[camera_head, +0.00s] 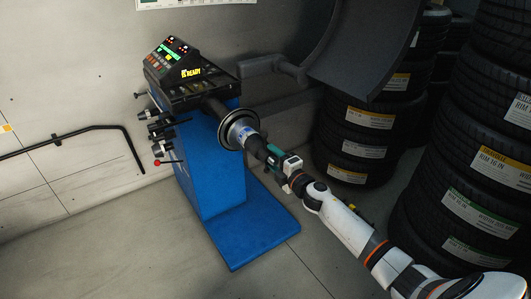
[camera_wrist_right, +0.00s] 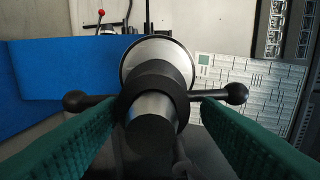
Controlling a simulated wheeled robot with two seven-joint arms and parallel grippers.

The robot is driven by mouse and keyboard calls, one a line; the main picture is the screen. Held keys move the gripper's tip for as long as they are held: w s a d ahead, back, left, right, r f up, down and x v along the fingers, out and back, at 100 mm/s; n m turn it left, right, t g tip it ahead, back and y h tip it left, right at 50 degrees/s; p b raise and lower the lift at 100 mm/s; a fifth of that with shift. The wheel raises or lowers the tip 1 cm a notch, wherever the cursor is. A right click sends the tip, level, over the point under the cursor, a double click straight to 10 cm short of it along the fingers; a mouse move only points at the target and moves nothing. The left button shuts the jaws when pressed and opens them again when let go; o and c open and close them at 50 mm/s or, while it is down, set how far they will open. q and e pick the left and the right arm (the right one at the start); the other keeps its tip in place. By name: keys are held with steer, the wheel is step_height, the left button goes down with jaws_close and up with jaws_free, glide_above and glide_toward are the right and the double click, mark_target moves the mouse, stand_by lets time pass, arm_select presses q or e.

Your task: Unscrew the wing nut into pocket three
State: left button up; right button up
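The wing nut (camera_wrist_right: 160,77) has a dark round hub with two ball-ended arms. It sits around the grey shaft (camera_wrist_right: 151,122) of the blue balancing machine (camera_head: 215,185), whose shaft end points at the right wrist camera. My right gripper (camera_wrist_right: 160,106) has green fingers either side of the hub, in front of its arms. The fingers are apart, with a small gap showing at the right one. In the head view my right gripper (camera_head: 252,140) is at the shaft, hiding the nut. The machine's dark top tray (camera_head: 210,92) shows, but I cannot tell its pockets apart. My left gripper is not in view.
A grey curved hood (camera_head: 365,50) hangs right of the machine. Tyre stacks (camera_head: 358,150) stand behind and right of my right arm. Several dark tools (camera_head: 160,128) hang on the machine's left side. A black rail (camera_head: 80,138) runs along the left wall. Floor in front is clear.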

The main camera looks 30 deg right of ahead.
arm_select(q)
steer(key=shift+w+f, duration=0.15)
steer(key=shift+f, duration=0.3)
arm_select(e)
steer(key=shift+f, duration=0.45)
steer(key=m+p, duration=0.1)
steer(key=m, duration=0.1)
steer(key=m+p, duration=0.1)
steer(key=m, duration=0.2)
steer(key=m+p, duration=0.1)
steer(key=m, duration=0.1)
steer(key=shift+w+a+r+m+p, duration=0.1)
steer(key=shift+a+m+p, duration=0.2)
steer(key=shift+m+p, duration=0.1)
steer(key=shift+a+m+p, duration=0.15)
steer(key=shift+m+p, duration=0.25)
steer(key=shift+m, duration=0.4)
steer(key=m+p, duration=0.2)
steer(key=m, duration=0.2)
steer(key=shift+f, duration=0.2)
steer(key=m+p, duration=0.1)
steer(key=m, duration=0.1)
steer(key=shift+m, duration=0.4)
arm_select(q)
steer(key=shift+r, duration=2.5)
arm_select(e)
steer(key=shift+f+m, duration=0.15)
steer(key=shift+m, duration=0.75)
